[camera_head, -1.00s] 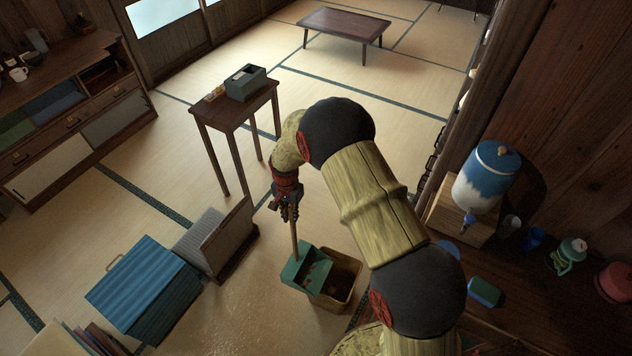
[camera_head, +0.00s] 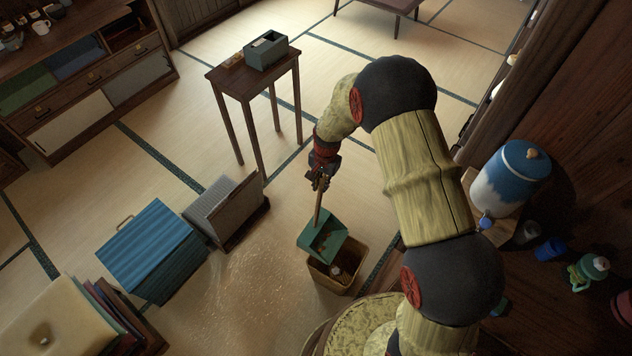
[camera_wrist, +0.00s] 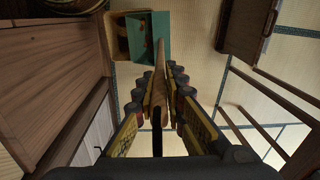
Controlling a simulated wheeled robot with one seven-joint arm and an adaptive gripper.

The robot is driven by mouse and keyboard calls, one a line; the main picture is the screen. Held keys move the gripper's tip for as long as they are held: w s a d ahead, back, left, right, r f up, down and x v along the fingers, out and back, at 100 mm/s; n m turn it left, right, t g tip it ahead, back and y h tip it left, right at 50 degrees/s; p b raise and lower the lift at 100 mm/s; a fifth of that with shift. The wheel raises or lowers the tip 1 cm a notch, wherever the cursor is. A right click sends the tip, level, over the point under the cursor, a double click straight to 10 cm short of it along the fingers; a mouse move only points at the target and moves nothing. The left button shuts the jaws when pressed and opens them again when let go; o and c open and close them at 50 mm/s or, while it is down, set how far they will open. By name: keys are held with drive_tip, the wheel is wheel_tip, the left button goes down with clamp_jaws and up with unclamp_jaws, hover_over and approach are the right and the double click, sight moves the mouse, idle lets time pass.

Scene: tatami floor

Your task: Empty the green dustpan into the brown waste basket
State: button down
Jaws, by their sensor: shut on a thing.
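The green dustpan (camera_head: 324,236) hangs from its long wooden handle over the left back part of the brown waste basket (camera_head: 351,286). The pan looks tilted, with a little brown debris on it. My gripper (camera_head: 321,176) is shut on the handle near its upper end. In the wrist view my gripper (camera_wrist: 160,95) has the handle between its fingers, and the dustpan (camera_wrist: 149,38) overlaps the basket (camera_wrist: 121,45) at the top. Dark matter shows inside the basket; I cannot tell how much. The pan hides part of the basket's rim.
A small dark table (camera_head: 256,80) with a grey-green box (camera_head: 266,50) stands behind. A blue ribbed box (camera_head: 151,247) and a grey panel (camera_head: 226,208) stand at left. A blue-and-white jar (camera_head: 511,178) is at right. Fine specks lie on the floor left of the basket.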

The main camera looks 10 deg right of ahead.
drive_tip(key=s+d+t+y+b, duration=0.1)
drive_tip(key=s+d+b, duration=0.5)
drive_tip(key=b, duration=0.6)
drive_tip(key=shift+s+d+f+t+y+b, duration=0.3)
drive_tip(key=shift+s+d+f+t+y, duration=0.15)
drive_tip(key=shift+d, duration=0.6)
drive_tip(key=shift+w+r, duration=0.1)
drive_tip(key=shift+r, duration=0.05)
drive_tip(key=shift+d+b, duration=0.15)
drive_tip(key=shift+b, duration=0.2)
drive_tip(key=s+d+f+t+y+b, duration=0.1)
drive_tip(key=s+d+f+y+b, duration=0.1)
drive_tip(key=s+d+b, duration=0.4)
drive_tip(key=shift+d+f+b, duration=0.5)
drive_tip(key=shift+b, duration=1.6)
drive_tip(key=shift+t, duration=0.25)
